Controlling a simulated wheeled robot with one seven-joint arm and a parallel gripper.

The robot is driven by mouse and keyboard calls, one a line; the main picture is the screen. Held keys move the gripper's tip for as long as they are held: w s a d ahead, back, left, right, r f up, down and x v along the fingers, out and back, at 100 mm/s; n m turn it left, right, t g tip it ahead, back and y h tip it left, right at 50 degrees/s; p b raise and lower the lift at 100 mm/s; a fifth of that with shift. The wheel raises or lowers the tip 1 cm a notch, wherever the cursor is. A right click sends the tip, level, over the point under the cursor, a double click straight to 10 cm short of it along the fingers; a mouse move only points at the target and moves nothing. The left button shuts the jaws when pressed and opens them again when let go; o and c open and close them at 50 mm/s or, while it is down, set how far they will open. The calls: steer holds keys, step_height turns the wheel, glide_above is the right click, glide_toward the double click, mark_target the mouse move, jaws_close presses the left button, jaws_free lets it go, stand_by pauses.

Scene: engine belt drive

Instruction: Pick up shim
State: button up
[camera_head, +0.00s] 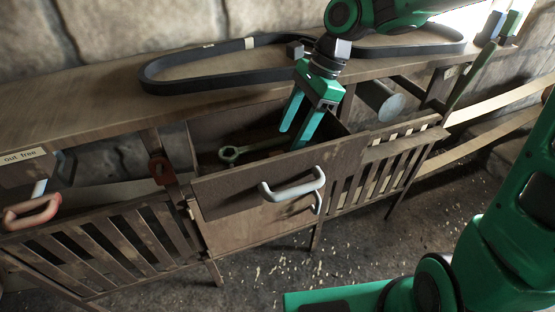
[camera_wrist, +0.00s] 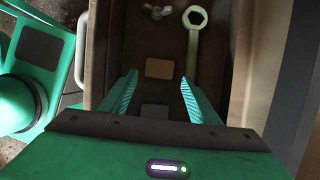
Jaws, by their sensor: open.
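My gripper (camera_head: 292,138) is open and points down into an open drawer (camera_head: 262,178). In the wrist view, a small flat brown rectangular plate (camera_wrist: 160,68), which may be the shim, lies on the drawer floor between my open fingertips (camera_wrist: 160,78) as seen from above. A second flat dark plate (camera_wrist: 154,111) lies nearer the gripper body, between the fingers. I cannot tell for certain which plate is the shim. Nothing shows held between the fingers.
A greenish wrench (camera_head: 231,153) lies in the drawer, beside the plates; it also shows in the wrist view (camera_wrist: 194,38). Small grey pieces (camera_wrist: 157,12) lie farther along. Drawer walls are close around the gripper. A black belt (camera_head: 215,80) lies on the bench (camera_head: 105,98).

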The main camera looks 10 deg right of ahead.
steer(key=shift+d+x, duration=0.2)
steer(key=shift+x, duration=3)
steer(key=c, duration=1)
